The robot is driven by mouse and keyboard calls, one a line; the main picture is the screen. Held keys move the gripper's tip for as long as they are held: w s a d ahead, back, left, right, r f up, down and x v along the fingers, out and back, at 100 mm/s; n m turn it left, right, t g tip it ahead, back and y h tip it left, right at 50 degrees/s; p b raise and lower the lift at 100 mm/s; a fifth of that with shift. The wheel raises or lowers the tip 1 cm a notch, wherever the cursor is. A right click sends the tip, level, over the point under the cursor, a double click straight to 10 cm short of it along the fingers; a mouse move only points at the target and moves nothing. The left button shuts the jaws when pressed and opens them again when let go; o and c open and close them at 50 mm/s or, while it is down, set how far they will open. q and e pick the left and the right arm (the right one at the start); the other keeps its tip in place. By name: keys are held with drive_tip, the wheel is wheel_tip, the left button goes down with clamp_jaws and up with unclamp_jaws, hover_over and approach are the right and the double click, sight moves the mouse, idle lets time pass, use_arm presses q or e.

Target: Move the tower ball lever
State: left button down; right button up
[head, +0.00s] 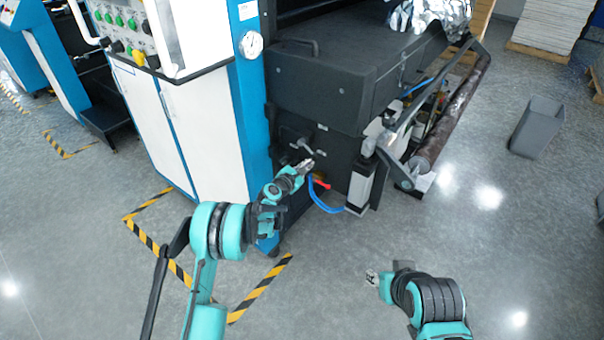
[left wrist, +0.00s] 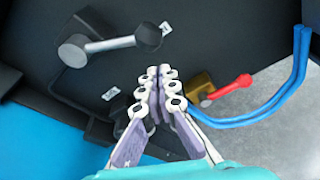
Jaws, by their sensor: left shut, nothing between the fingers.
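The ball lever (left wrist: 105,45) shows in the left wrist view on the dark machine panel, a silver arm from a round hub with a black ball (left wrist: 148,37) at its right end. In the head view the lever (head: 306,146) is small, on the black machine's front. My left gripper (head: 307,163) is just below it there. In the left wrist view the left gripper (left wrist: 159,75) has its fingertips together and empty, below the ball and apart from it in the picture. My right gripper (head: 371,277) is over the floor at lower right, too small to read its fingers.
A red-handled brass valve (left wrist: 228,90) and blue hoses (left wrist: 275,103) are right of my left gripper. A blue and white cabinet (head: 185,115) stands left of the panel. A grey bin (head: 537,127) stands at right; the floor around my right gripper is clear.

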use_arm(q)
drive_tip(key=shift+s+d+r, duration=0.15)
drive_tip(key=shift+s+r, duration=0.05)
drive_tip(key=shift+r, duration=0.25)
drive_tip(key=shift+s+d+r, duration=0.15)
drive_tip(key=shift+s+r, duration=0.05)
drive_tip(key=shift+r, duration=0.25)
